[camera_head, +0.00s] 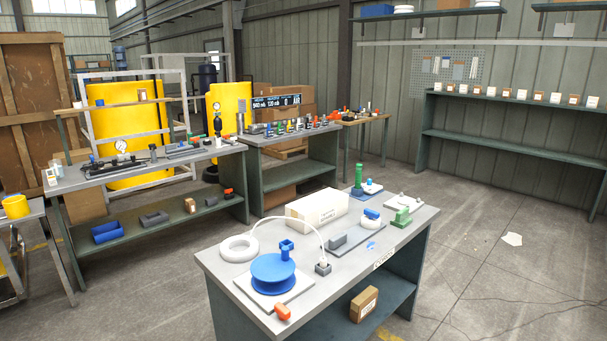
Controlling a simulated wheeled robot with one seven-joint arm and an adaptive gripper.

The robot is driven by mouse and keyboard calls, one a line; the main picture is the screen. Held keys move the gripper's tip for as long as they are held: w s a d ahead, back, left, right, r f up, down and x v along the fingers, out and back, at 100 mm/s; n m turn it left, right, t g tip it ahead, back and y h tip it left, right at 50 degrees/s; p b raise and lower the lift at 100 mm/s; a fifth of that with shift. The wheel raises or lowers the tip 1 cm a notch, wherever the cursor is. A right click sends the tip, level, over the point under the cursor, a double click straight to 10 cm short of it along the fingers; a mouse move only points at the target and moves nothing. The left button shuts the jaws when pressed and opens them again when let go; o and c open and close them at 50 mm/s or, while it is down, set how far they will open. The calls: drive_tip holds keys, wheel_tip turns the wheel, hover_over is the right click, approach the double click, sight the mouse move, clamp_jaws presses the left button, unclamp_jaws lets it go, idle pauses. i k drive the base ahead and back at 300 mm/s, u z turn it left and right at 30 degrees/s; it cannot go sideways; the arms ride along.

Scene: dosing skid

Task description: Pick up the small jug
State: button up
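I cannot pick out the small jug with certainty. A yellow, open-topped, jug-like container (15,206) stands upright on the metal cart at the far left. No handle or spout on it is clear at this size. Nothing touches it from above. My gripper is not in view, and no part of my arm shows.
The near workbench (318,267) holds a blue round reel (273,273), a white ring (239,248), a white box (317,207) and small fittings. Benches with crowded tops stand behind and left. Open concrete floor (480,250) lies right.

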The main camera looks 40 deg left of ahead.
sight(56, 165)
drive_tip(key=i, duration=7)
drive_tip(key=u, duration=3.25)
drive_tip(key=i, duration=1.65)
drive_tip(key=z, duration=0.05)
